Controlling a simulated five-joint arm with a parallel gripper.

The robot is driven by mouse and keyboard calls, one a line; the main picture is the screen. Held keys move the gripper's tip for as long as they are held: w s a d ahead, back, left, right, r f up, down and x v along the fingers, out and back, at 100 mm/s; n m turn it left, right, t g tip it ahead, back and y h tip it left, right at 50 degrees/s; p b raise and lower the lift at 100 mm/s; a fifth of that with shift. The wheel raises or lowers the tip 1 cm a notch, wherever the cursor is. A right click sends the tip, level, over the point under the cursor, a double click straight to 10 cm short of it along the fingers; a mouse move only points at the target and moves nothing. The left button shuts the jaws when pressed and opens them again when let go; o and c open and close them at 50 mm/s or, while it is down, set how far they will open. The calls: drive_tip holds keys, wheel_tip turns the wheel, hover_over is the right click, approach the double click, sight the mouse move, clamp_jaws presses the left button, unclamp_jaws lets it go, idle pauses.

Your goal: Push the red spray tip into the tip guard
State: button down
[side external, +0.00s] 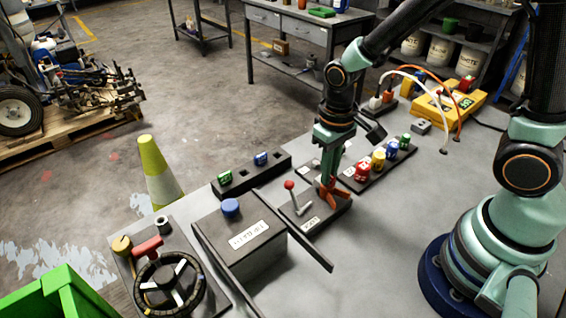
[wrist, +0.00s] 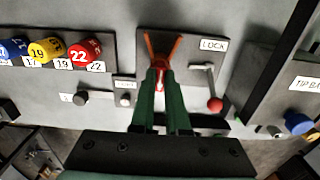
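A red spray tip (wrist: 85,52) marked 22 sits in the tip rack, at its near end in the side view (side external: 362,171). The orange-red tip guard (wrist: 174,46) has a V-shaped front and stands on a dark base with a LOCK label. My gripper (wrist: 159,70) points down at the guard, well away from the rack. Its green fingers are close together. Something red with a little white shows in the narrow space between them. I cannot tell whether it is a held tip or part of the guard. The fingers hide the guard's middle.
Yellow (side external: 379,158), blue (side external: 392,148) and green (side external: 405,142) tips share the rack. A red-knobbed lever (side external: 289,185) stands beside the guard. A box with a blue knob (side external: 231,208) is to the left.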

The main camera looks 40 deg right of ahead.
drive_tip(key=n, duration=0.9)
idle(0.3)
drive_tip(key=shift+n, duration=0.5)
drive_tip(key=n, duration=0.6)
drive_tip(key=shift+n, duration=1.2)
